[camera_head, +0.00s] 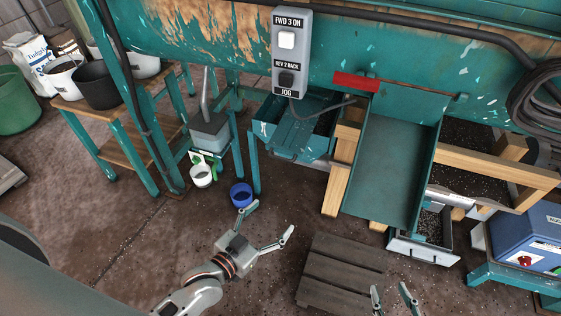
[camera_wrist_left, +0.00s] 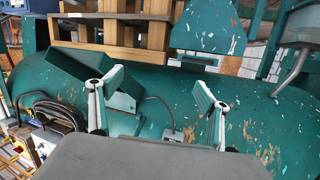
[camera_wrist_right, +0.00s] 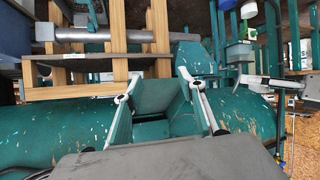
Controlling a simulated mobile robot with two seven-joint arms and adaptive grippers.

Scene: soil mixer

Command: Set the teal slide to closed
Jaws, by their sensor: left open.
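A teal plate (camera_head: 289,142), which looks like the slide, lies tilted at the front of a teal open box (camera_head: 322,100) under the mixer drum. It juts out toward me; I cannot tell how far it is pushed in. What looks like the same plate shows in the left wrist view (camera_wrist_left: 208,28) and the right wrist view (camera_wrist_right: 195,58). My left gripper (camera_head: 271,220) is open and empty, in front of and below the plate, apart from it. My right gripper (camera_head: 391,290) is open and empty at the bottom edge of the head view, far from the plate.
A long teal chute (camera_head: 392,170) slopes down right of the box, with a red flap (camera_head: 355,82) above. A switch box (camera_head: 290,50) hangs on the drum. A blue cup (camera_head: 241,194) stands on the floor beside my left gripper. A dark slatted pallet (camera_head: 340,270) lies between my grippers.

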